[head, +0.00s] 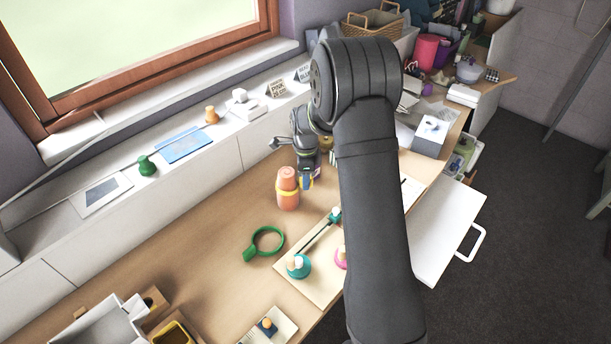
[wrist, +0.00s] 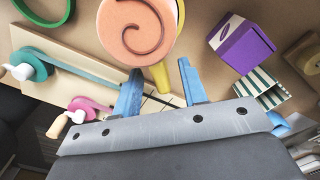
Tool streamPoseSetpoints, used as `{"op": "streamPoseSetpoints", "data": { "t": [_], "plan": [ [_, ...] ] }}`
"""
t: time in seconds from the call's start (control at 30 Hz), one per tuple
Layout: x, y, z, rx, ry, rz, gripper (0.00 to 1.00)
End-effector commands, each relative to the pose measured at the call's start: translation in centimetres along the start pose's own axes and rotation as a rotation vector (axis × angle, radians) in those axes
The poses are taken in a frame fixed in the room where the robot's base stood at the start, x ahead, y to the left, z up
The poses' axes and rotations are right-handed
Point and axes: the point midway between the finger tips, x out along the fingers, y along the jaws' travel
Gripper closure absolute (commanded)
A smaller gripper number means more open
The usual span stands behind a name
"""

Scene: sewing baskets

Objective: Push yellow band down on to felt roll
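The orange felt roll (head: 288,177) stands upright on the wooden table; its spiral top (wrist: 137,32) shows in the wrist view. The yellow band (head: 287,194) is around the roll, around mid-height, with its far side hidden. Its yellow tab (wrist: 160,76) sticks out from under the roll's top edge toward my gripper (wrist: 160,80). My gripper's two blue fingers stand apart, one on each side of the tab, with gaps visible. In the head view my gripper (head: 306,183) is close beside the roll's right side.
A green band (head: 266,242) lies on the table in front of the roll. A board (head: 312,276) with teal and pink knobbed pieces is nearby. The wrist view shows a purple box (wrist: 243,43) and a striped box (wrist: 257,86) on the right.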

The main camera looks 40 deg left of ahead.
Motion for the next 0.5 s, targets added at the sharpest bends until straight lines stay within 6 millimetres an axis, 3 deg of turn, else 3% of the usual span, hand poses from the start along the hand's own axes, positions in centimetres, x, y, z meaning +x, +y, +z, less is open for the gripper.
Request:
{"op": "streamPoseSetpoints", "data": {
  "t": [0.27,0.5],
  "plan": [
    [-0.6,0.0,0.0,0.000,0.000,-0.001,0.61],
    [-5.0,-0.1,0.0,0.000,-0.001,-0.004,0.61]
  ]
}}
